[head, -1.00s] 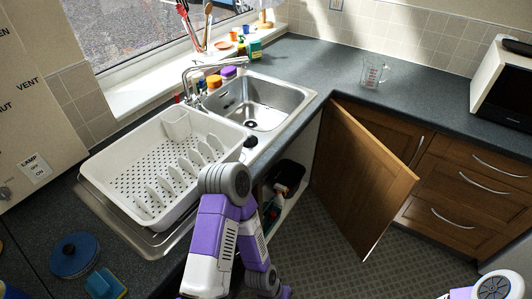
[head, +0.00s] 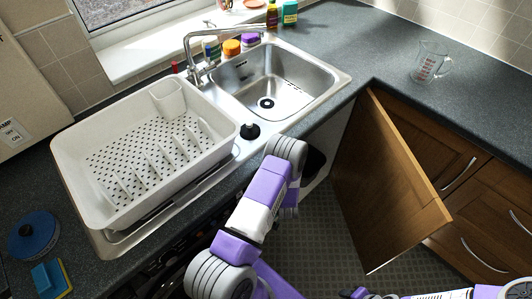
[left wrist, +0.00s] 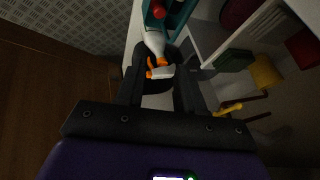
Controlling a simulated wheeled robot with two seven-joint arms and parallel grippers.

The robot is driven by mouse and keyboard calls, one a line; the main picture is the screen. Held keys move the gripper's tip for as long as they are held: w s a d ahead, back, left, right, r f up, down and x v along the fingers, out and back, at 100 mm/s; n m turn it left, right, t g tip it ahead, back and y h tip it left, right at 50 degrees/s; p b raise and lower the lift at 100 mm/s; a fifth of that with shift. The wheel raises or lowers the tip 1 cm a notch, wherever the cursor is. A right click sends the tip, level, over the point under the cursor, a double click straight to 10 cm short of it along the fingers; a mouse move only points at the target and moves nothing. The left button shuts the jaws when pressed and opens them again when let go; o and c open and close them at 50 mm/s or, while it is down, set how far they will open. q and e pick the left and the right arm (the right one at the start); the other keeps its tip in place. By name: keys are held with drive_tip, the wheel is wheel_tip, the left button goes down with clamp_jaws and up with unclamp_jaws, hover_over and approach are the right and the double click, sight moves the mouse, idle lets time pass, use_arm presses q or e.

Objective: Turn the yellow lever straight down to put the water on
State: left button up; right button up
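The yellow lever (left wrist: 228,109) shows in the left wrist view, right of my left gripper's right finger, in the dim cupboard under the sink. It lies slantwise in the picture, beside thin brownish pipes. My left gripper (left wrist: 160,78) has its two dark fingers apart, with a gap between them, and is clear of the lever. A white spray bottle with an orange trigger (left wrist: 153,40) shows beyond the fingertips; I cannot tell whether they touch. In the head view my left arm reaches down to the cupboard opening and its gripper is hidden. My right gripper is out of view.
The open wooden cupboard door (head: 384,180) stands right of my left arm. The worktop with the sink (head: 285,85) and white dish rack (head: 80,165) lies above the cupboard. A yellow object (left wrist: 265,72) and a red-topped teal container (left wrist: 183,18) are inside.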

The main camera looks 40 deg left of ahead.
use_arm(q)
drive_tip(key=w+a+m+t+y+b, duration=0.1)
drive_tip(key=w+a+y+b, duration=0.1)
drive_tip(key=w+a, duration=0.3)
drive_tip(key=w+a+r+m+t+y+b, duration=0.1)
drive_tip(key=w+a+y, duration=0.4)
drive_tip(key=a, duration=0.6)
drive_tip(key=w+a+m+t+y+b, duration=0.1)
drive_tip(key=w+a+m+y+b, duration=0.2)
drive_tip(key=w+a, duration=0.2)
drive_tip(key=shift+a+r, duration=0.2)
drive_tip(key=shift+a, duration=0.55)
drive_tip(key=shift+a+r, duration=0.2)
drive_tip(key=shift+a, duration=0.5)
drive_tip(key=shift+c, duration=0.4)
clamp_jaws()
